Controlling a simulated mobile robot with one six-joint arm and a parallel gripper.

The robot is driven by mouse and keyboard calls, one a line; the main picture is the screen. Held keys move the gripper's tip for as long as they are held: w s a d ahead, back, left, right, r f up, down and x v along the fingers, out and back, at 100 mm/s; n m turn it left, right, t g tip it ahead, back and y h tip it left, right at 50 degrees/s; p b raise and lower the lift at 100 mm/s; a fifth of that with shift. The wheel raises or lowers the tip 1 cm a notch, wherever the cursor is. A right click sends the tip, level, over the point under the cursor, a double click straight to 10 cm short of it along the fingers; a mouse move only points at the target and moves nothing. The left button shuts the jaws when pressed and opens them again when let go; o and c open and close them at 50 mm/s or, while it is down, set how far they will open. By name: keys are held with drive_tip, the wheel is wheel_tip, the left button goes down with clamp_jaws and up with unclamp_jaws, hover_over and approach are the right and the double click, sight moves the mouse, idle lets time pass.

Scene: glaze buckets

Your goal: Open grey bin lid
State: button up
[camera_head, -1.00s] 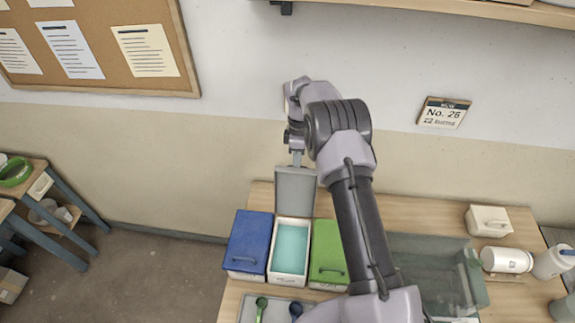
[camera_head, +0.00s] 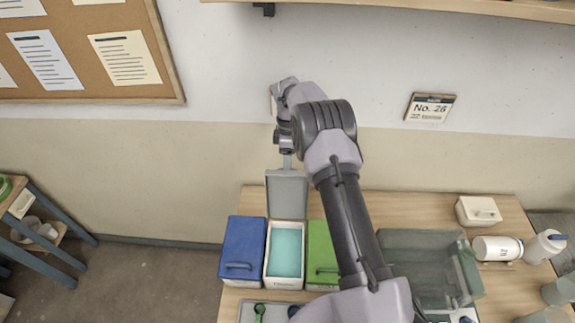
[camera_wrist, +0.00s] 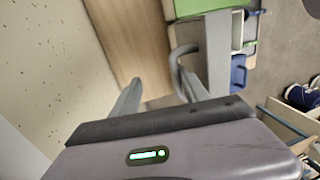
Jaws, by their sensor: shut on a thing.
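The grey lid (camera_head: 287,194) stands raised, roughly upright, at the back edge of the middle bin (camera_head: 268,272). This bin is open and shows a turquoise content (camera_head: 285,252). My gripper (camera_head: 287,160) is at the lid's upper edge, shut on its handle; the grip is small and partly hidden by the wrist in the head view. In the wrist view my gripper (camera_wrist: 160,84) shows with the curved grey handle (camera_wrist: 177,62) by the right finger and the lid (camera_wrist: 218,52) nearly edge-on.
A blue-lidded bin (camera_head: 243,248) stands left of the open bin and a green-lidded bin (camera_head: 320,252) right, partly behind my arm. The wall is close behind.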

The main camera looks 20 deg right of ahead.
drive_tip(key=shift+s+r, duration=0.1)
drive_tip(key=shift+s, duration=0.05)
idle(0.7)
drive_tip(key=w+r+p, duration=0.1)
drive_tip(key=r+p, duration=0.1)
drive_tip(key=r, duration=0.6)
drive_tip(key=w+d+r+p, duration=0.1)
drive_tip(key=w+r+p, duration=0.1)
drive_tip(key=r, duration=0.7)
drive_tip(key=shift+p, duration=0.4)
